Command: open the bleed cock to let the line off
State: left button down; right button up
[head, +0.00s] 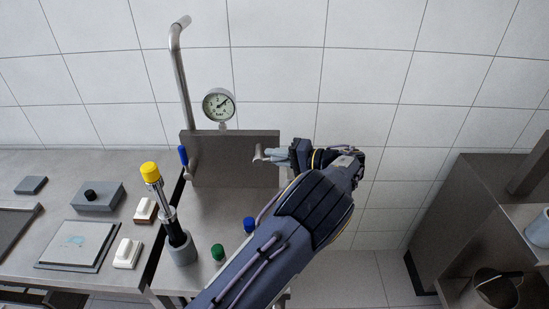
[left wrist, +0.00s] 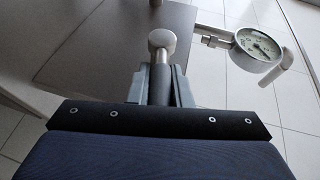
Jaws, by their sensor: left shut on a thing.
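A grey metal panel (head: 225,158) stands at the back of the bench. A small metal cock with a round end (head: 258,155) sits at the panel's right side; in the left wrist view its round end (left wrist: 162,40) shows just beyond the fingers. My left gripper (head: 280,156) is shut on the cock's dark stem (left wrist: 161,85), one finger on each side. A round pressure gauge (head: 218,105) stands above the panel, its needle towards the upper right; it also shows in the left wrist view (left wrist: 258,43). A blue-handled lever (head: 183,157) is upright at the panel's left edge. My right gripper is not in view.
Green (head: 217,252) and blue (head: 249,225) caps are close to the arm. A bent pipe (head: 180,70) rises behind the panel. A bucket (head: 495,288) is at the right.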

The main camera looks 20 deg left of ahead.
pick_arm(q)
jog(key=shift+d+f+m+y+b, duration=0.1)
jog(key=shift+f+m+y+b, duration=0.4)
jog(key=shift+y+b, duration=0.4)
jog(key=shift+f+y, duration=0.1)
jog(key=shift+y, duration=0.2)
jog(key=c, duration=1.3)
grip_release()
jog(key=d, duration=0.2)
jog(key=d+b, duration=0.1)
jog(key=d, duration=0.2)
jog(key=s+d, duration=0.1)
jog(key=d, duration=0.1)
jog(key=shift+d+f, duration=0.1)
jog(key=shift+d, duration=0.3)
